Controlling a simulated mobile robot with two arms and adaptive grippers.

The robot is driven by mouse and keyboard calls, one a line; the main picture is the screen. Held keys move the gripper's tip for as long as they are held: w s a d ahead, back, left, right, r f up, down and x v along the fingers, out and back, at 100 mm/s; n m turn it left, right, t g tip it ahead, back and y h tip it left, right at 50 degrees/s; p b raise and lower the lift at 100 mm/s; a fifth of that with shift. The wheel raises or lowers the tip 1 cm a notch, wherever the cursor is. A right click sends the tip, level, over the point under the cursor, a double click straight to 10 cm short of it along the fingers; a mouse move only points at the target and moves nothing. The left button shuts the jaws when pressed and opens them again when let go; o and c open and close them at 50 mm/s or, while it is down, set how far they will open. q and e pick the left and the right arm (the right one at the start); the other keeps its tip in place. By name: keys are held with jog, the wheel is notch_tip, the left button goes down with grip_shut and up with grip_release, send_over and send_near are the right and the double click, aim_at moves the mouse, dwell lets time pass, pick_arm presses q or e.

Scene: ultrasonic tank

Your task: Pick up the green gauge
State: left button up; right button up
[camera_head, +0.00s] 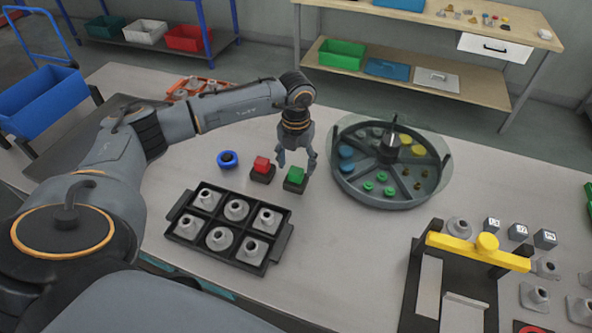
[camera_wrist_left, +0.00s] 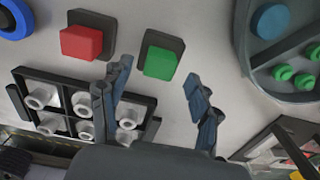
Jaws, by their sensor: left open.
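The green gauge (camera_head: 296,174) is a green block seated on a dark square base on the table. It also shows in the left wrist view (camera_wrist_left: 161,63), upper middle. My left gripper (camera_head: 297,166) is open and points down over the green gauge, one finger to each side in the picture. In the left wrist view the gripper (camera_wrist_left: 158,72) is open with the green block between the lines of its fingers. I cannot tell how far the fingertips are above the base. My right gripper is not in view.
A similar red block (camera_head: 262,164) on a dark base stands close left. A blue ring (camera_head: 228,159) lies farther left. A black tray (camera_head: 184,234) of grey fittings is in front. A round divided tank (camera_head: 345,187) stands right. A yellow-barred fixture (camera_head: 455,245) is front right.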

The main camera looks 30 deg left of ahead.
pick_arm(q)
jog(key=shift+f, duration=1.1)
jog(key=c, duration=1.3)
jog(key=shift+o, duration=0.2)
jog(key=shift+r, duration=0.1)
